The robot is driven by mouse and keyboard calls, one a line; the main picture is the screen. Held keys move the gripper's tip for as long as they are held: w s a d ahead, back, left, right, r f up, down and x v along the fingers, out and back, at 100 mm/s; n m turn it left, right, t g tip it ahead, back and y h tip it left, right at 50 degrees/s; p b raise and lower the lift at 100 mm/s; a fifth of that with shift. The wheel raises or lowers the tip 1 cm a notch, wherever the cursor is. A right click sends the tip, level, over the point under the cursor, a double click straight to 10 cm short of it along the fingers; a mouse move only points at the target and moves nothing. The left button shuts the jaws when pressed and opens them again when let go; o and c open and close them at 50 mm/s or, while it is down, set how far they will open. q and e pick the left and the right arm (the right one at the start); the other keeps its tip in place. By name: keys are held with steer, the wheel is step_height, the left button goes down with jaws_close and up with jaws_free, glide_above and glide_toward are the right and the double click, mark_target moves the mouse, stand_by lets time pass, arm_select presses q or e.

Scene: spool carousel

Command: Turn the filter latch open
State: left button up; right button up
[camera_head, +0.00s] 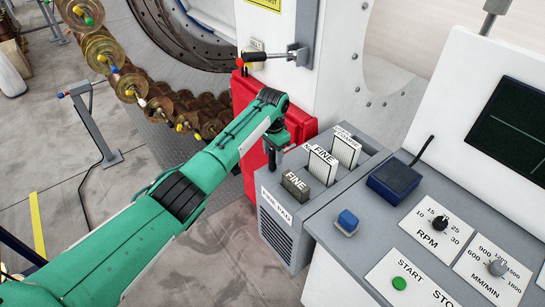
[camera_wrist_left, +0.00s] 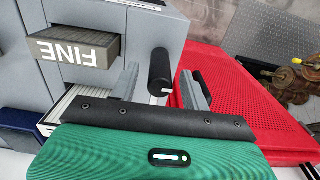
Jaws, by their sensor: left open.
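The filter latch shows in the left wrist view as a black cylindrical handle (camera_wrist_left: 160,68) on the side of the grey filter housing (camera_wrist_left: 172,22). My left gripper (camera_wrist_left: 162,80) is open, with one finger on each side of the handle; I cannot tell whether either finger touches it. In the head view my left gripper (camera_head: 274,152) is beside the grey filter housing (camera_head: 277,240), and the latch is largely hidden there. A grey FINE filter (camera_head: 296,186) and two white filters (camera_head: 320,164) (camera_head: 345,148) stand in the housing slots. My right gripper is out of view.
A red perforated guard (camera_head: 241,94) stands close behind the gripper. A lever with a red knob (camera_head: 243,62) is above. The control console (camera_head: 350,252) with a blue box (camera_head: 394,178) is at right. Spools (camera_head: 100,50) line the carousel at left. Floor is free below left.

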arm_select(q)
step_height(320, 180, up, 10)
steer(key=b, duration=0.3)
steer(key=shift+r, duration=0.95)
steer(key=shift+f, duration=0.1)
